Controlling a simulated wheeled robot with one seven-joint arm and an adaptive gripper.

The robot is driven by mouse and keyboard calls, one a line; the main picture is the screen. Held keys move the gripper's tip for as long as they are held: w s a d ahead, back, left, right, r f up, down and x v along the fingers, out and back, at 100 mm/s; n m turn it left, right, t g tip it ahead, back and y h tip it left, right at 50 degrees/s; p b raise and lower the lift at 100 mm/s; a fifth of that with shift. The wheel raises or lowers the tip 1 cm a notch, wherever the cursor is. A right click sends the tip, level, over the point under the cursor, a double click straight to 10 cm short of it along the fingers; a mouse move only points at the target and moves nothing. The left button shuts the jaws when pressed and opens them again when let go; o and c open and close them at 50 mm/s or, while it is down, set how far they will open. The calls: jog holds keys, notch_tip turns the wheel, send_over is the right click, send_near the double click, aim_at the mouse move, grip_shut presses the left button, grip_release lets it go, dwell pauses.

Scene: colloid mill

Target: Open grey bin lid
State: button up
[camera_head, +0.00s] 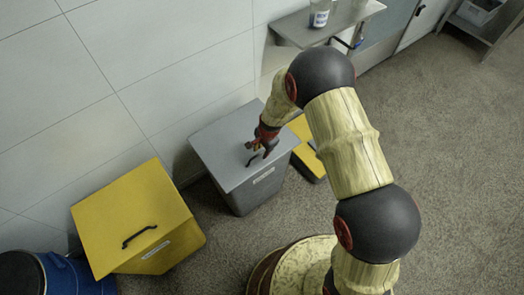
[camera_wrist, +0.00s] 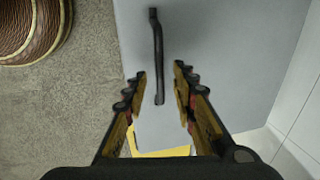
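The grey bin (camera_head: 250,195) stands against the wall with its flat grey lid (camera_head: 222,143) down. A dark bar handle (camera_head: 255,159) sits near the lid's front edge; the handle also shows in the wrist view (camera_wrist: 157,55). My gripper (camera_head: 262,150) is over the lid near the handle. In the wrist view my gripper (camera_wrist: 162,85) is open, with one finger on each side of the handle's lower end. Whether the fingers touch the handle or lid cannot be told.
A yellow bin (camera_head: 120,205) with a black handle stands to the left, and a blue drum (camera_head: 75,275) beyond it. Another yellow bin (camera_head: 303,130) is partly hidden at right. A wall shelf (camera_head: 350,15) holds a labelled jar (camera_head: 320,13). Open floor lies to the right.

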jog(key=shift+c, duration=0.6)
grip_shut()
